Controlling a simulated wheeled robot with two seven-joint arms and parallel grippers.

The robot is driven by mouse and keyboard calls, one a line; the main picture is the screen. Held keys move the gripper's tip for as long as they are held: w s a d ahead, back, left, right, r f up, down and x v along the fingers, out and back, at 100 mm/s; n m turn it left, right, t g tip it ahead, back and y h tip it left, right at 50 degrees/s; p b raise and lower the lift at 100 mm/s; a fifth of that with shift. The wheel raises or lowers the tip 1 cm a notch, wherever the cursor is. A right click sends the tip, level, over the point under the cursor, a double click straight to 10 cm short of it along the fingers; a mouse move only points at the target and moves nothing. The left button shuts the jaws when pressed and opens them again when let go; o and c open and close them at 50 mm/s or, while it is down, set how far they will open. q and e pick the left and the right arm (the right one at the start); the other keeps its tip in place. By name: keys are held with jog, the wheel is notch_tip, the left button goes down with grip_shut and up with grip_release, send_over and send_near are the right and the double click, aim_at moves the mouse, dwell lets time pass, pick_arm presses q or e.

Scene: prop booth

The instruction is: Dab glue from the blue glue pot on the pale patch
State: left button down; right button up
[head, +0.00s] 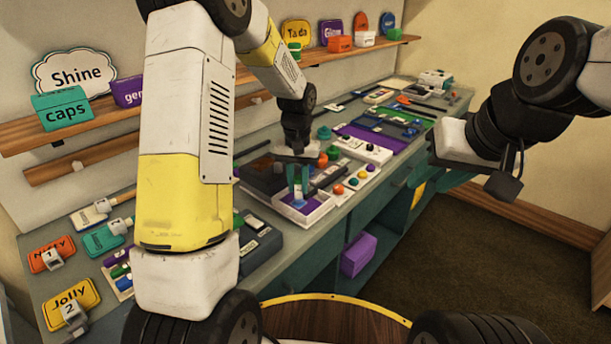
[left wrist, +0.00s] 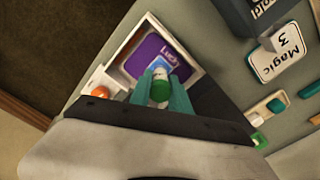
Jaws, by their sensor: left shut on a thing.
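My left gripper (head: 298,180) is over a white tray (head: 284,207) with a purple inside, on the bench. The tray (left wrist: 194,72) also shows in the wrist view. I cannot make out the pale patch. My right gripper (head: 455,177) is off the bench at the right, its jaws unclear.
Coloured knobs on a white panel (head: 352,186) lie right of the tray. A dark box (head: 262,244) stands in front of it to the left. Tagged plates, such as orange Nifty (head: 45,247), lie at the left. A shelf (head: 20,136) runs along the wall.

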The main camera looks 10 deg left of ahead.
pick_arm(q)
jog(key=shift+r, duration=3.15)
